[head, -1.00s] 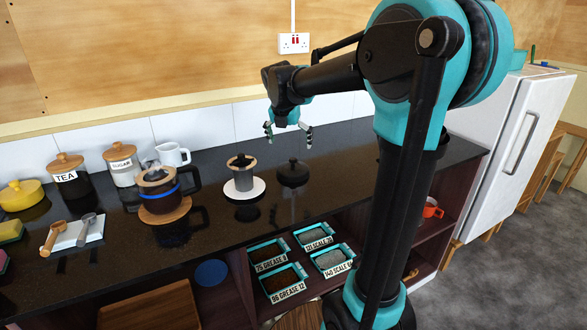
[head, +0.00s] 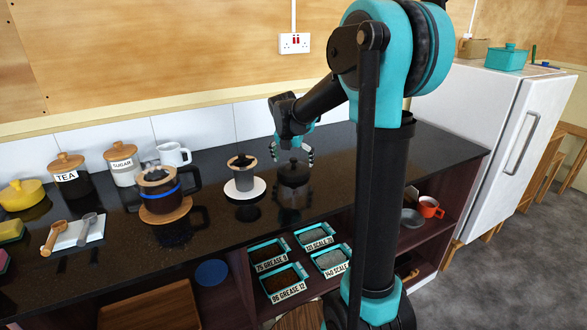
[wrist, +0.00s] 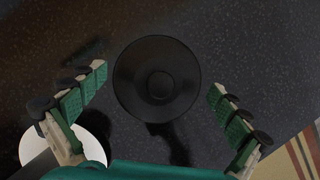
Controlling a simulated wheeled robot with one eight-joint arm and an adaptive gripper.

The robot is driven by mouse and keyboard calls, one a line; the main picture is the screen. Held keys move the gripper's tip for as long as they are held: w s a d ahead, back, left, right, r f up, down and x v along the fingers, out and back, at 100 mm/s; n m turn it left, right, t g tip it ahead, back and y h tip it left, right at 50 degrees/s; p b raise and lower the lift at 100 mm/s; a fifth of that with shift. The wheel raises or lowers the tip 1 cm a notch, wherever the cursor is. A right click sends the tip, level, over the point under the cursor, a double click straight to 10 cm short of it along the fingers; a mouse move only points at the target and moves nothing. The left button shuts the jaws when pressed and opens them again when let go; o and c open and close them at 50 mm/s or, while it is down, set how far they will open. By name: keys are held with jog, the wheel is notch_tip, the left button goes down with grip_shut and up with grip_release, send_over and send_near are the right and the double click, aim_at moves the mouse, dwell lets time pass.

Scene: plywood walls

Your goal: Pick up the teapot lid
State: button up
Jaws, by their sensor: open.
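The teapot lid (head: 293,175) is a round black lid with a knob on top, lying on the dark glossy counter right of a white disc. In the wrist view the lid (wrist: 157,82) shows from above, with its knob near the middle of the picture. My gripper (head: 294,155) is open and empty above the lid, pointing down. In the wrist view my open gripper (wrist: 156,108) has its green-padded fingers wide apart, one on each side of the lid and not touching it.
A grey pot (head: 242,174) stands on the white disc (head: 254,194), just left of the lid. Farther left is a glass jug (head: 158,181) on a wooden mat. The counter's front edge is near, above shelves with labelled trays (head: 285,282). Free counter lies to the right.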

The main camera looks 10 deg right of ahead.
jog(key=shift+c, duration=0.2)
jog(key=c, duration=1.3)
